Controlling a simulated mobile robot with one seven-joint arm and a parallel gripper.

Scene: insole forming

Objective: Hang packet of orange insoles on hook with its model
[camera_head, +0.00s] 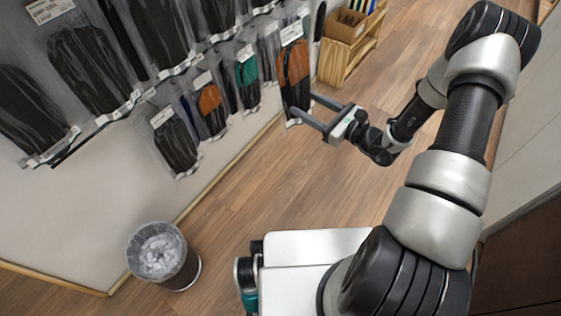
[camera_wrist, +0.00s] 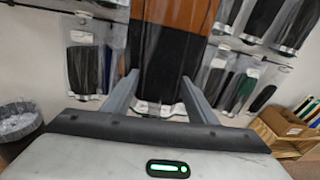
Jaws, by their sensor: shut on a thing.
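My gripper (camera_head: 303,104) is shut on a packet of insoles (camera_head: 294,66), orange on the upper part and black below, in clear plastic with a white label. The packet hangs upright in front of the display wall. In the wrist view the packet (camera_wrist: 171,60) stands between the two fingers of my gripper (camera_wrist: 160,85), its top cut off by the frame. A smaller orange and black packet (camera_head: 210,101) hangs on the wall in the lower row, left of the held one. The hook ends behind the held packet are hidden.
Black packets (camera_head: 88,68) fill the upper row, and a teal one (camera_head: 246,73) hangs in the lower row. A bin (camera_head: 165,258) stands below the wall. A wooden rack with boxes (camera_head: 345,48) stands at the back. The floor between is clear.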

